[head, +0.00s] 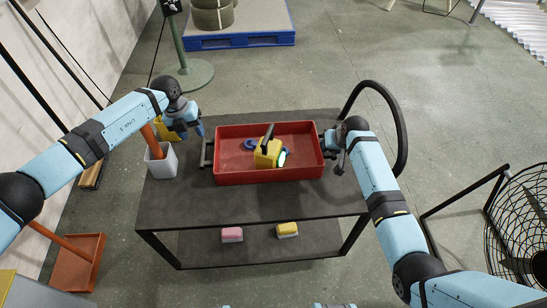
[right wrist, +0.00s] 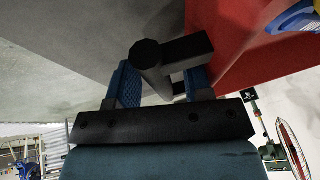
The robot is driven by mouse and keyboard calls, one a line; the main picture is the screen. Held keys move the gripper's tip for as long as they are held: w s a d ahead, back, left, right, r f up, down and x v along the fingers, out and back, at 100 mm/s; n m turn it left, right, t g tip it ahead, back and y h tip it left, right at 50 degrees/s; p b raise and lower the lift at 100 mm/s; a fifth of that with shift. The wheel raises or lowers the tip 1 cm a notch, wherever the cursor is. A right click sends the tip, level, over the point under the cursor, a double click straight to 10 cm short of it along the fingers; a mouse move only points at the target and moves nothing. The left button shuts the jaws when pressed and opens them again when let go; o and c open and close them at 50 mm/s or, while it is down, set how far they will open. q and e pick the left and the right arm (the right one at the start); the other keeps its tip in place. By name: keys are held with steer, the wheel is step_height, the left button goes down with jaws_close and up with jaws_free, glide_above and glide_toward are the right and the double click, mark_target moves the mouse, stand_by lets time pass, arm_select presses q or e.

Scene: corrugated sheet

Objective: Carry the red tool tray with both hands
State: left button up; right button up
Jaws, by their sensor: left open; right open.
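The red tool tray (head: 232,178) sits on the dark table top, with a dark bar handle at each short end. My left gripper (head: 194,130) is open and empty, behind and above the tray's left handle (head: 207,153), apart from it. My right gripper (head: 325,139) is open at the tray's right end. In the right wrist view its blue fingers (right wrist: 165,78) stand on either side of the dark right handle (right wrist: 148,58); I cannot tell whether they touch it. The red tray wall (right wrist: 235,50) is beyond. The right handle is mostly hidden in the head view.
A yellow item (head: 267,153) and a blue ring lie in the tray. A white bin (head: 161,166) stands on the table's left end. Pink (head: 232,235) and yellow (head: 287,230) blocks lie on the lower shelf. The table's front strip is clear.

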steer(key=v, duration=1.2)
